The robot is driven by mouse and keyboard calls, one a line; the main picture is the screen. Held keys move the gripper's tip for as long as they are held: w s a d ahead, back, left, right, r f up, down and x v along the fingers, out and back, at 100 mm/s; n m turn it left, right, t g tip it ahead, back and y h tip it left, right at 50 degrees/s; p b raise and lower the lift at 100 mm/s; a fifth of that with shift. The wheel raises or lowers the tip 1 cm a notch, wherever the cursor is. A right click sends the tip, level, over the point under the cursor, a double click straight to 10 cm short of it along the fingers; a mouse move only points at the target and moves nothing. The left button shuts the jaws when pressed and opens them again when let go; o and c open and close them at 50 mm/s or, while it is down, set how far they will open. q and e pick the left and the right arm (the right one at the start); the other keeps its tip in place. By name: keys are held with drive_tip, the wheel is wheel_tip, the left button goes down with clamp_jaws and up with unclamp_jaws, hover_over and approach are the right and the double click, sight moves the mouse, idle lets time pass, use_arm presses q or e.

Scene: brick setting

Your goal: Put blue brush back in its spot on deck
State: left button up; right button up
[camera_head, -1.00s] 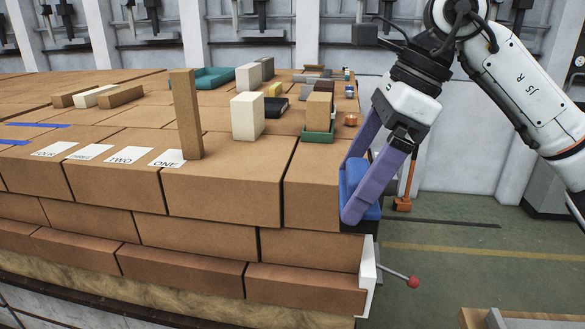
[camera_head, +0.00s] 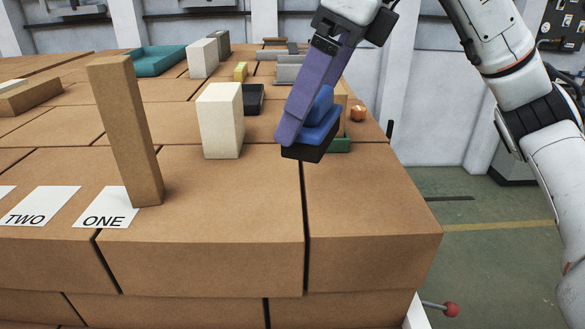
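The blue brush (camera_head: 321,125), with a blue body and a dark underside, is held in the purple fingers of my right gripper (camera_head: 305,120). It is tilted and sits above the brick deck (camera_head: 230,205), near the deck's right side. The fingers hide part of the brush. It overlaps a green tray (camera_head: 340,145) behind it, and I cannot tell how high above the deck it is. My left gripper is not in view.
A tall brown block (camera_head: 127,130) stands by a card marked ONE (camera_head: 105,208). A white block (camera_head: 220,120), a black item (camera_head: 253,98), a teal tray (camera_head: 158,60) and an orange-copper piece (camera_head: 358,113) sit farther back. The deck's front right is clear.

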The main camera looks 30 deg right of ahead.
sight(333, 122)
drive_tip(key=f, duration=0.4)
drive_tip(key=shift+s+f, duration=0.3)
drive_tip(key=shift+s, duration=0.1)
drive_tip(key=shift+f+b, duration=0.35)
drive_tip(key=shift+f, duration=0.2)
wheel_tip(333, 122, down, 3)
drive_tip(key=shift+w, duration=0.1)
drive_tip(key=o, duration=0.6)
drive_tip(key=shift+f+b, duration=0.15)
drive_tip(key=shift+b, duration=0.15)
drive_tip(key=shift+o, duration=0.6)
drive_tip(key=shift+r, duration=0.3)
drive_tip(key=shift+d+r, duration=0.1)
drive_tip(key=shift+r, duration=0.25)
drive_tip(key=p+v, duration=0.2)
drive_tip(key=v, duration=0.8)
drive_tip(key=shift+p, duration=0.35)
drive_tip(key=shift+s+r, duration=0.25)
drive_tip(key=shift+r, duration=0.1)
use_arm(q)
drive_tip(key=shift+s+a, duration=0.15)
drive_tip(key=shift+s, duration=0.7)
use_arm(e)
drive_tip(key=shift+d+r, duration=0.1)
